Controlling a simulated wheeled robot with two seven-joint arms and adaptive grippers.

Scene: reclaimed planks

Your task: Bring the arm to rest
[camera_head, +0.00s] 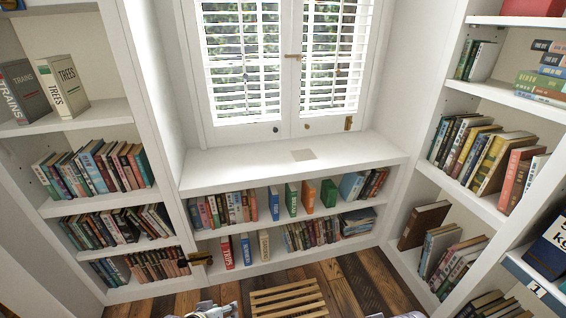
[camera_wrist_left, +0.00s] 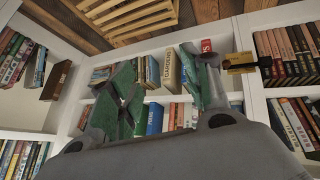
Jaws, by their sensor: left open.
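My left gripper (camera_wrist_left: 166,72) fills the middle of the left wrist view. Its two green-padded fingers stand wide apart with nothing between them. Books on shelves show beyond the gap, and the wrist view is turned over, with the floor at its top. In the head view, grey parts of my own body show at the bottom edge, cut off by the frame. My right gripper does not show clearly in either view.
A slatted wooden piece (camera_head: 288,298) lies on the plank floor (camera_head: 352,285). White bookshelves line the left, back and right, including a low back bookcase (camera_head: 230,171) under the shuttered window (camera_head: 285,60). A brass fitting (camera_head: 200,257) sits at the left bookcase's edge.

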